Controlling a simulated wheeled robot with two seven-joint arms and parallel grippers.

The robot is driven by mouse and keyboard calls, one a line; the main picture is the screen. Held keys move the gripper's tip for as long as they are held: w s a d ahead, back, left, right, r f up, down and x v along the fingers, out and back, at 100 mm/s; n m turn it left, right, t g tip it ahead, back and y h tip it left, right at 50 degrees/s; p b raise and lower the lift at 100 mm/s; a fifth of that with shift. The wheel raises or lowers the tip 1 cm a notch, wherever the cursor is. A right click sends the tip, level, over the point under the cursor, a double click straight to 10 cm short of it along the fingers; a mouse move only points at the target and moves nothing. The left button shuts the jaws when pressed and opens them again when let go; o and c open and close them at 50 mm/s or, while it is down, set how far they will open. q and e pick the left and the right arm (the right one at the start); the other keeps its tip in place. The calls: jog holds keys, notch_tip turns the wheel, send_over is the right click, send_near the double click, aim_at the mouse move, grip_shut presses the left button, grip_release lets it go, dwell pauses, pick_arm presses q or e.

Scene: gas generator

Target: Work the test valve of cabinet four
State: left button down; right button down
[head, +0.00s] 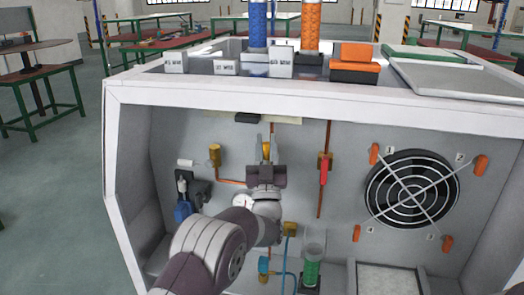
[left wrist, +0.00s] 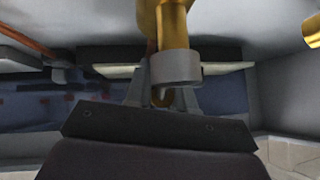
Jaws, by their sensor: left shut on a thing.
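My left gripper (head: 266,143) reaches up inside the open white cabinet (head: 300,104), in front of its grey back wall. Its two fingers are shut around a small gold valve part (head: 266,152). In the left wrist view, the gold valve shows as a cylinder (left wrist: 173,27) with a grey collar (left wrist: 176,68), and the fingertips (left wrist: 162,90) are on either side of its lower end. The gripper body hides part of the fitting. I cannot read any cabinet number. My right gripper is not in view.
A red-handled valve (head: 323,168) and a brass fitting (head: 215,155) flank the gripper. A round fan (head: 411,188) with orange clips is on the right. Blue and orange cylinders stand on top.

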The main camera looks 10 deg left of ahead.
pick_arm(q)
jog(key=shift+d+m+h, duration=0.2)
jog(key=shift+m+h, duration=0.5)
jog(key=shift+f, duration=0.1)
jog(key=c, duration=1.1)
grip_release()
jog(key=shift+o, duration=0.2)
